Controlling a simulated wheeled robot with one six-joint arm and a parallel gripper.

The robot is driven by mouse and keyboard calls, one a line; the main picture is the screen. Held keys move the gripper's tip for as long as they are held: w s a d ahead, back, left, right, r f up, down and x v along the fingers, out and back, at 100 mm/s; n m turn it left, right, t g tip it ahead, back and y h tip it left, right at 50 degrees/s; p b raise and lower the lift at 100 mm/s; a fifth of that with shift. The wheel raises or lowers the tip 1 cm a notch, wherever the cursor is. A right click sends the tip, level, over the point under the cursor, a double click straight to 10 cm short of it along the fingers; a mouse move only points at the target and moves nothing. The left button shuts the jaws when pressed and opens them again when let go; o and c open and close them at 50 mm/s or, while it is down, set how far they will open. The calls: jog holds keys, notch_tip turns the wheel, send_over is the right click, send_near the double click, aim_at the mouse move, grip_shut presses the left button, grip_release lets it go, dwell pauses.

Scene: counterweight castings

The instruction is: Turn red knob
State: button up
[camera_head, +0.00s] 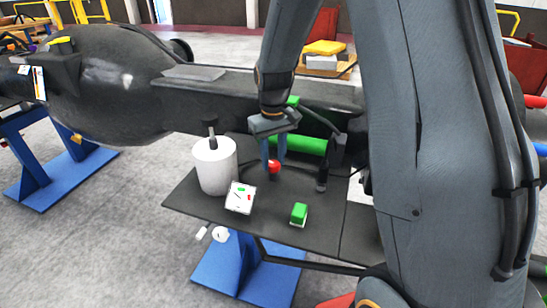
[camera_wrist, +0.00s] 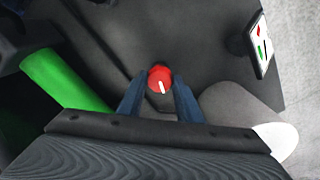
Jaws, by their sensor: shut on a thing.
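The red knob (camera_head: 274,167) sits on the dark shelf (camera_head: 325,222) in front of the large dark casting. In the wrist view the knob (camera_wrist: 160,78) shows a white pointer mark running from its middle toward the bottom of the picture. My gripper (camera_head: 273,158) reaches down from above. Its two blue fingers are at the sides of the knob, and the wrist view shows my gripper (camera_wrist: 159,92) shut on it. The lower part of the knob is hidden from the wrist camera.
On the shelf stand a white cylinder (camera_head: 214,165) with a dark top, a small card (camera_head: 241,197) with red and green marks, and a green block (camera_head: 299,213). A green cylinder (camera_head: 306,144) lies behind the knob. Blue stands (camera_head: 236,268) are below.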

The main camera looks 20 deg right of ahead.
aim_at(273, 163)
jog(key=shift+w+n, duration=0.1)
jog(key=shift+n, duration=1.3)
jog(key=o, duration=1)
jog(key=shift+o, duration=0.2)
jog(key=shift+r, duration=0.1)
notch_tip(273, 163, up, 8)
jog(key=shift+f+b, duration=0.15)
jog(key=shift+b, duration=0.85)
